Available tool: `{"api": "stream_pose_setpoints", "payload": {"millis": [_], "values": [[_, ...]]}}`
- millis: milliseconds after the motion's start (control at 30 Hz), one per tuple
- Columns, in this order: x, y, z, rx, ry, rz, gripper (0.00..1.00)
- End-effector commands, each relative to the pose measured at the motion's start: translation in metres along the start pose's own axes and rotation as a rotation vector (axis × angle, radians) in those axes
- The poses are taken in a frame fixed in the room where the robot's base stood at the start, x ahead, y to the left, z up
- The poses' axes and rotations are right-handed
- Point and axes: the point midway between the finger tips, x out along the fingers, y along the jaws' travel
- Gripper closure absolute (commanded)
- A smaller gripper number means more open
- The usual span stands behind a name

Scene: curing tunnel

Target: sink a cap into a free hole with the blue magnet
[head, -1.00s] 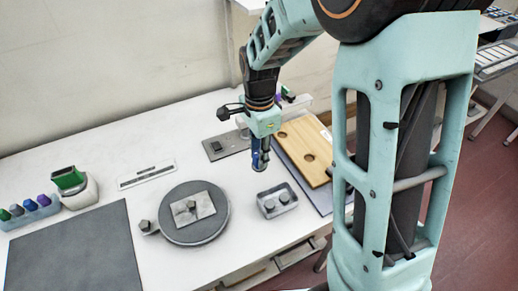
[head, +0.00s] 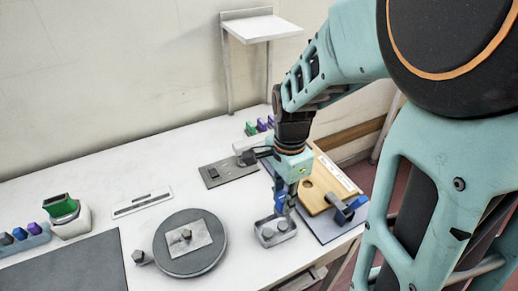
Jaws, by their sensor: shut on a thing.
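My gripper (head: 284,203) points down and is shut on the blue magnet (head: 280,199), just above the small metal tray (head: 261,240) at the table's front. The tray holds two grey caps, a left one (head: 267,233) and a right one (head: 282,225). The magnet's lower end is close over the right cap; I cannot tell if they touch. The wooden board (head: 322,175) lies right of my gripper, on a dark mat. One round hole (head: 306,183) shows in it; my gripper may hide more of the board.
A blue-and-black clamp-like thing (head: 345,211) sits at the board's front right. A round grey turntable (head: 190,262) with a plate stands left. A grey plate (head: 227,170) lies behind. Green and purple blocks (head: 260,126) stand at the back. White table between is free.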

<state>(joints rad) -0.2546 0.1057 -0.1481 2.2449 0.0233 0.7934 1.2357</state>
Motion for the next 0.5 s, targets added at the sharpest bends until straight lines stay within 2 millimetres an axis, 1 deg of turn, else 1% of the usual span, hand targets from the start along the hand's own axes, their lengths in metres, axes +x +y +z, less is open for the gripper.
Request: {"api": "stream_pose_setpoints", "payload": {"millis": [33, 133, 267, 500], "values": [[0.005, 0.0, -0.005, 0.002, 0.001, -0.001, 1.0], [0.007, 0.0, -0.01, 0.0, 0.001, -0.001, 1.0], [0.012, 0.0, -0.01, -0.001, 0.001, -0.001, 1.0], [0.033, 0.0, -0.009, -0.001, 0.001, -0.001, 1.0]]}}
